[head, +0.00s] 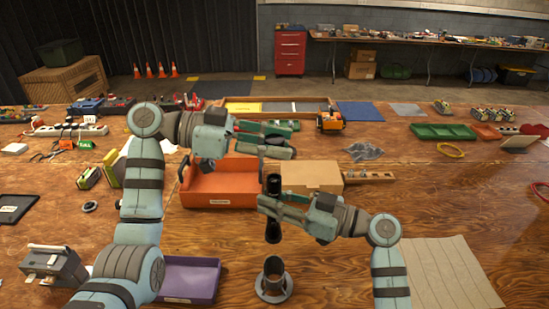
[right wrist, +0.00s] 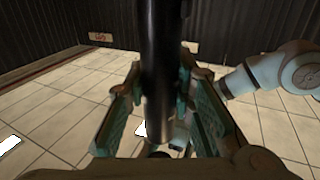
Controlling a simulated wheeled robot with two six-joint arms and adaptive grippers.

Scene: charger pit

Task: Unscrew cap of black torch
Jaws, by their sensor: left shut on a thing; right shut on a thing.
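The black torch (head: 273,230) stands upright in the air in the head view, held by my right gripper (head: 272,205). Its dark body also fills the middle of the right wrist view (right wrist: 162,70), between the two fingers. My left gripper (head: 290,141) is higher and farther back, its fingers pointing right. It is shut on a small dark piece (head: 277,141), mostly hidden by the fingers, that looks like the torch's cap. This piece is apart from the torch's top. A dark cup-shaped holder on a round base (head: 273,292) stands below the torch.
An orange bin (head: 225,187) and a cardboard box (head: 310,175) stand behind the torch. A purple bin (head: 190,278) is left of the holder, and a beige mat (head: 440,270) lies at right.

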